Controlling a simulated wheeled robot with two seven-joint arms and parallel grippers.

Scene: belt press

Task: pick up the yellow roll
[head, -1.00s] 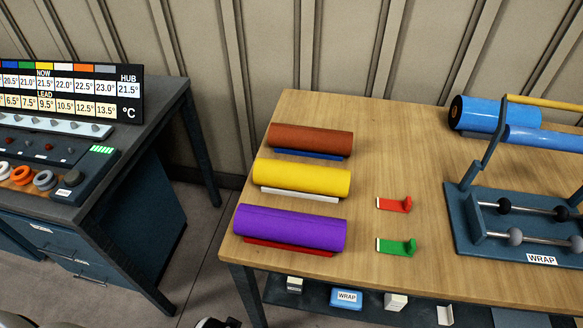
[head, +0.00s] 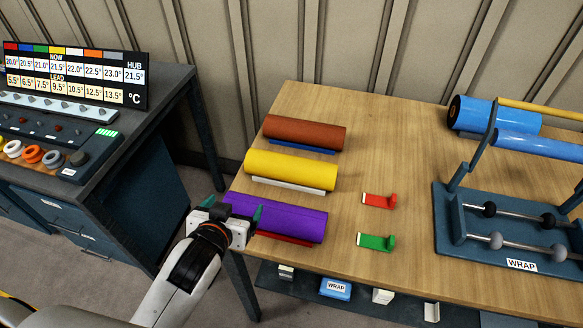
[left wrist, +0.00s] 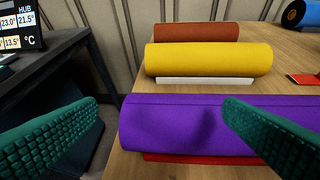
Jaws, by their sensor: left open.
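The yellow roll (head: 291,171) lies on the wooden table between a brown roll (head: 304,133) and a purple roll (head: 276,217), resting on a white cradle (head: 289,187). In the left wrist view the yellow roll (left wrist: 208,59) lies beyond the purple roll (left wrist: 190,122). My left gripper (head: 240,212) is at the left end of the purple roll, apart from the yellow one. Its green fingers (left wrist: 150,140) are spread, with nothing held between them. My right gripper is not in view.
Red (head: 379,201) and green (head: 376,242) brackets lie right of the rolls. A blue wrap stand (head: 480,255) and a blue roll (head: 497,116) occupy the table's right. A control desk (head: 150,110) stands left, across a floor gap.

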